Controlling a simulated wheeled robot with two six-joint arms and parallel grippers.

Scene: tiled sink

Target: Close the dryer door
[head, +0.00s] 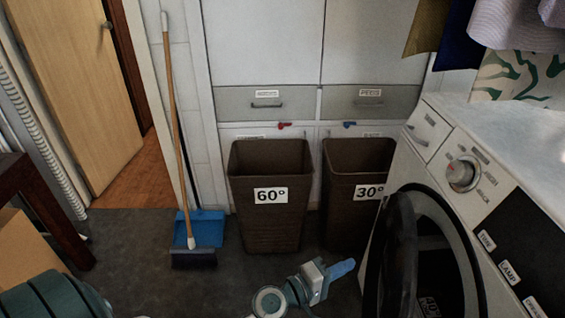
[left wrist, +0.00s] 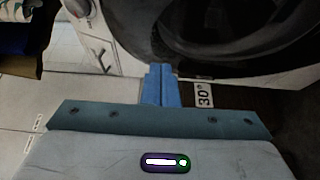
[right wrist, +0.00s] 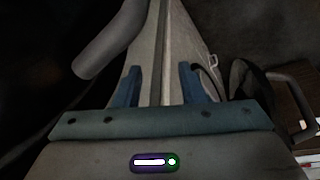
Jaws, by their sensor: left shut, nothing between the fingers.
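The dryer (head: 505,185) stands at the right of the head view. Its round dark door (head: 405,250) stands open, swung out from the front; its lower part is cut off by the frame. My left gripper (head: 343,268) is shut and empty, just left of the door; I cannot tell whether it touches it. In the left wrist view the shut blue fingers (left wrist: 160,85) point toward the dark round door (left wrist: 245,25). My right gripper (right wrist: 162,85) shows only in its wrist view, with its fingers apart and a pale surface beyond them.
Two brown bins, marked 60° (head: 268,220) and 30° (head: 345,165), stand behind my left gripper. A broom (head: 177,130) and blue dustpan (head: 208,230) are at the left. Clothes (head: 515,25) hang above the dryer. Grey floor (head: 130,260) is clear at the left.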

